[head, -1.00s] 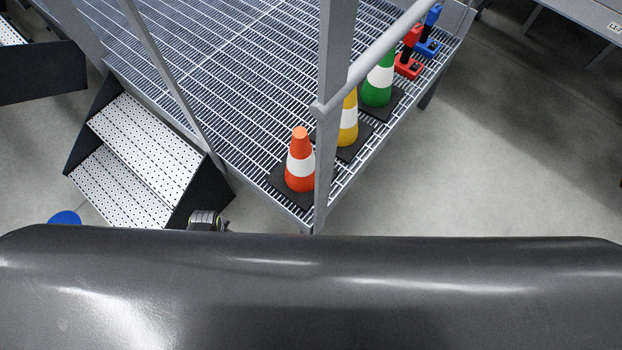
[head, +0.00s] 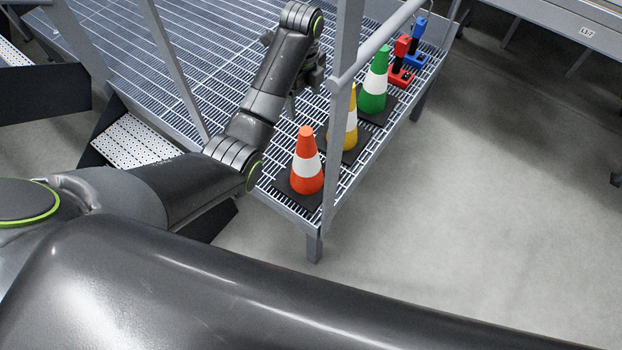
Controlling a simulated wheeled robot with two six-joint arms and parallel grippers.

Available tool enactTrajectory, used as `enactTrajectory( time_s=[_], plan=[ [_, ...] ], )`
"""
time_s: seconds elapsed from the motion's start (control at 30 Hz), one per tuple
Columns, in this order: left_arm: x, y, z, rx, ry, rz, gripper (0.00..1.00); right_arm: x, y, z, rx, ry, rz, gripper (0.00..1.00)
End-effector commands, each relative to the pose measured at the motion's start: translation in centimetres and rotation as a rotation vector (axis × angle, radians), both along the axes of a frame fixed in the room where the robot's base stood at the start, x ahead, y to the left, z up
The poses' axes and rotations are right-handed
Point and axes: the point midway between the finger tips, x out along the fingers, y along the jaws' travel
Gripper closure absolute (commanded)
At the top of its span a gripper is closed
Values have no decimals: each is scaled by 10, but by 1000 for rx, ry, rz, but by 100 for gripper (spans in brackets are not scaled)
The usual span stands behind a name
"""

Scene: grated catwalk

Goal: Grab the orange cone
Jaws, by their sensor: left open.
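The orange cone (head: 307,178) has a white band and a black square base. It stands upright on the grated catwalk near its front corner, left of the railing post. My left gripper (head: 296,98) is over the grating beyond the cone, apart from it, and open. My left arm partly hides its fingers, and I see nothing held in it. My right gripper is not in view.
A grey railing post (head: 338,130) stands right beside the orange cone. A yellow cone (head: 350,128), a green cone (head: 374,85), a red object (head: 402,62) and a blue object (head: 417,42) line the right edge. White steps (head: 130,143) are at left.

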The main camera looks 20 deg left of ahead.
Motion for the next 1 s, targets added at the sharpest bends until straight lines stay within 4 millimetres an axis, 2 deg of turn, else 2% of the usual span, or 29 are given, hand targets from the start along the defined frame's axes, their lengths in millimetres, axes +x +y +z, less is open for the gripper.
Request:
enactTrajectory(
  time_s=[0.03,0.37,0.4,0.63,1.0],
  plan=[
    [0,0,-12,0,1,1,22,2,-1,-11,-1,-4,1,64],
    [0,0,-52,0,1,4,22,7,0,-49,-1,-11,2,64],
    [-1,0,-57,0,5,5,22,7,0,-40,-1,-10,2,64],
    [-1,0,-102,0,4,5,22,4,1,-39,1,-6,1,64],
    [1,-2,-133,0,3,4,22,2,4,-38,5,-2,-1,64]
  ],
)
